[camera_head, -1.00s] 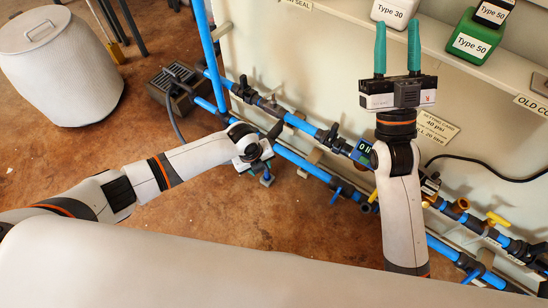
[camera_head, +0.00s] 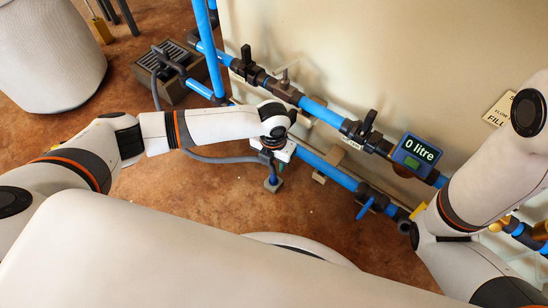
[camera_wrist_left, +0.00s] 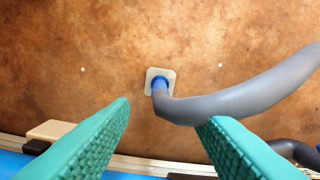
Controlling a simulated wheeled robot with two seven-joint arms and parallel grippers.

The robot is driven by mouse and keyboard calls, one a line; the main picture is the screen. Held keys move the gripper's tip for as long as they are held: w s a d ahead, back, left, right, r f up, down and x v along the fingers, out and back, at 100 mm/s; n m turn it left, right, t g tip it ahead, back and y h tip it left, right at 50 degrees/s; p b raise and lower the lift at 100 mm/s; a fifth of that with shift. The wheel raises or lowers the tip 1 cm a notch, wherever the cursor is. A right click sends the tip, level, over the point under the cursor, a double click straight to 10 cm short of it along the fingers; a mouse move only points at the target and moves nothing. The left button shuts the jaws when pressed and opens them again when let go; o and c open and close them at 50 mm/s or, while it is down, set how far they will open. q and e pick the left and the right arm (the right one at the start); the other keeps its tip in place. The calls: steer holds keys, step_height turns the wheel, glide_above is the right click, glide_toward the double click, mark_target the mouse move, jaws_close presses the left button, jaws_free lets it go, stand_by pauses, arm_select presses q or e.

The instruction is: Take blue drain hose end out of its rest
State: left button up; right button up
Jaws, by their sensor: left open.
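The blue drain hose end (camera_wrist_left: 160,85) stands in its rest (camera_wrist_left: 150,80), a small pale square plate on the floor. Its grey hose (camera_wrist_left: 245,98) bends away to the right in the left wrist view. My left gripper (camera_wrist_left: 168,112) is open, with green fingertips either side of the line to the hose end. The hose end is beyond the tips and not gripped. In the head view the rest (camera_head: 273,184) shows just below my left gripper (camera_head: 277,152), whose fingers are mostly hidden. My right arm shows at the right, its gripper out of view.
Blue pipes (camera_head: 322,112) with black valves run along the cream wall, close to my left gripper. A meter reading "0 litre" (camera_head: 416,152) sits on them. A grated drain box (camera_head: 173,70) stands at the back left. Brown floor (camera_head: 225,205) is open near the rest.

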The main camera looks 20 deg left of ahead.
mark_target(273, 172)
arm_select(q)
step_height(273, 172, down, 10)
steer(key=b, duration=0.5)
steer(key=shift+r+b, duration=0.25)
steer(key=shift+b, duration=0.1)
jaws_close()
steer(key=shift+r+p, duration=0.6)
steer(key=shift+p, duration=0.35)
